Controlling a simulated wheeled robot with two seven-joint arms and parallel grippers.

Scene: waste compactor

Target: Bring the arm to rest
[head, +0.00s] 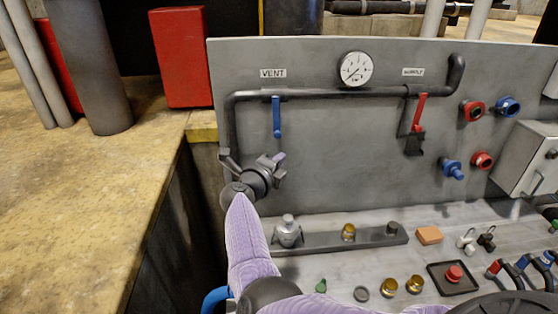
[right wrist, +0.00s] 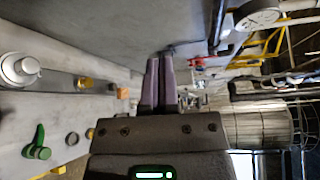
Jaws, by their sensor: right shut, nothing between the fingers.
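My right arm, purple with dark joints, reaches up from the bottom of the head view. Its right gripper (head: 279,159) is in front of the grey panel, below the blue vent lever and near the lower left end of the dark pipe. Whether it touches the panel cannot be told. In the right wrist view the two purple fingers (right wrist: 160,64) are together with nothing between them. My left gripper is in neither view.
The grey panel (head: 340,145) bears a blue lever (head: 276,117), a red lever (head: 419,112) and a gauge (head: 356,69). Below are a silver canister (head: 288,232), an orange block (head: 429,235) and a black tray (head: 434,279). A stone-like surface (head: 70,190) lies left.

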